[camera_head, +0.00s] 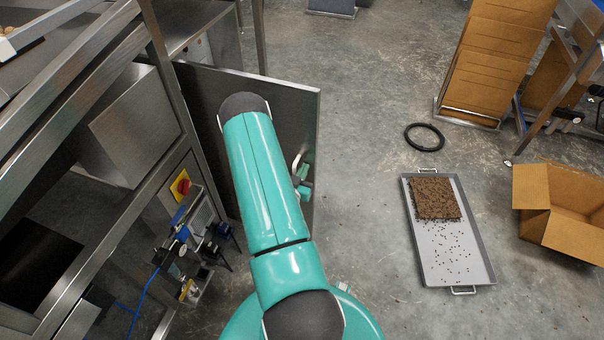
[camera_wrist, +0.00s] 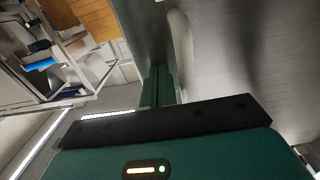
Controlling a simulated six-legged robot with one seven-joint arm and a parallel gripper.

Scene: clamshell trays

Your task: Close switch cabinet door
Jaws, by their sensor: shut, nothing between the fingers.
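The switch cabinet door (camera_head: 298,112) is a grey metal panel. It stands open, swung out from the steel frame at left, and my arm covers much of it. My gripper (camera_head: 304,172) is mostly hidden behind my arm, at the door's right part beside a small pale curved piece (camera_head: 296,160) that looks like a handle. In the wrist view the green fingers (camera_wrist: 158,86) are together and empty, close to a grey metal surface (camera_wrist: 235,60) that appears to be the door. A pale curved bar (camera_wrist: 181,50) stands just beside them. I cannot tell whether they touch.
A red and yellow switch (camera_head: 181,186) sits on the steel frame (camera_head: 170,85), with blue cables and fittings below. On the floor at right are a metal tray (camera_head: 440,255) with brown material, a black ring (camera_head: 425,137) and a cardboard box (camera_head: 560,225).

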